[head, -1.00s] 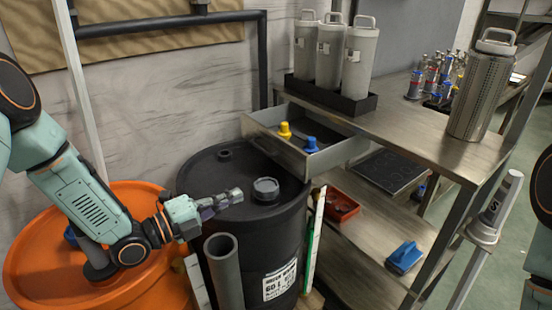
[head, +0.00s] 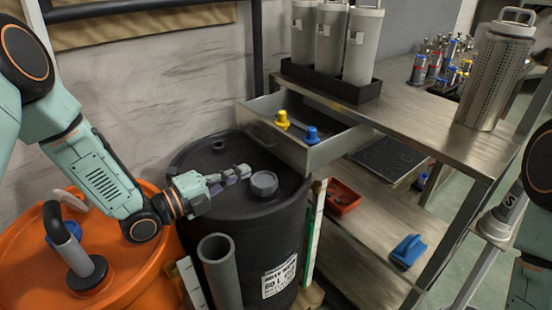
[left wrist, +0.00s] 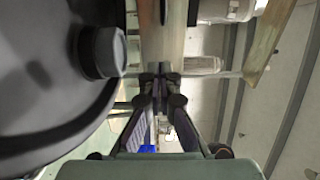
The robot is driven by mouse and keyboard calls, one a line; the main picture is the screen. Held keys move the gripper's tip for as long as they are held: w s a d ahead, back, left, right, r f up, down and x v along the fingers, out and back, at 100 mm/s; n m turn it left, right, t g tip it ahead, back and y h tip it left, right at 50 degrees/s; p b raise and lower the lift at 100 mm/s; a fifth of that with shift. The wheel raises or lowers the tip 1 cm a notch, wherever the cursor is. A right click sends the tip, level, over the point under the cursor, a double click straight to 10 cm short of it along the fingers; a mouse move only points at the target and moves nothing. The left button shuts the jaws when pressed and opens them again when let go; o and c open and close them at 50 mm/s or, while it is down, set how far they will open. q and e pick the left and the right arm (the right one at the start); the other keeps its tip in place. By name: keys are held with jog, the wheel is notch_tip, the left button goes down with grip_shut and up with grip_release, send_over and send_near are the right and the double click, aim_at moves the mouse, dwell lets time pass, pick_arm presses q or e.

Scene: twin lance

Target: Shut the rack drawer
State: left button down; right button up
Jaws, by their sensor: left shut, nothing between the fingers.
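The rack drawer (head: 276,143) is a grey metal drawer that sticks out to the left from under the steel rack top. A yellow knobbed piece (head: 283,120) and a blue knobbed piece (head: 311,135) stand in it. My left gripper (head: 246,172) is shut and empty, just above the black drum's lid, left of its grey cap and below and left of the drawer, apart from it. In the left wrist view the closed fingertips (left wrist: 160,78) meet beside the drum. My right gripper does not show; only part of my right arm is at the right edge.
The black drum (head: 220,190) with its grey cap (head: 264,183) stands below the drawer. An orange drum (head: 140,265) and a grey pipe (head: 220,268) are nearer. The rack top (head: 420,125) holds grey canisters (head: 363,45); a red tray (head: 343,197) and blue item (head: 408,250) lie lower.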

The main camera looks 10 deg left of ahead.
pick_arm(q)
jog(key=b, duration=0.3)
send_near(287, 152)
jog(key=x, duration=0.5)
jog(key=shift+w+d+f, duration=0.1)
jog(key=shift+w+f, duration=0.05)
jog(key=shift+w, duration=0.05)
jog(key=shift+w+d, duration=0.45)
jog(key=shift+d, duration=0.1)
jog(key=shift+w, duration=0.1)
jog(key=shift+w, duration=0.1)
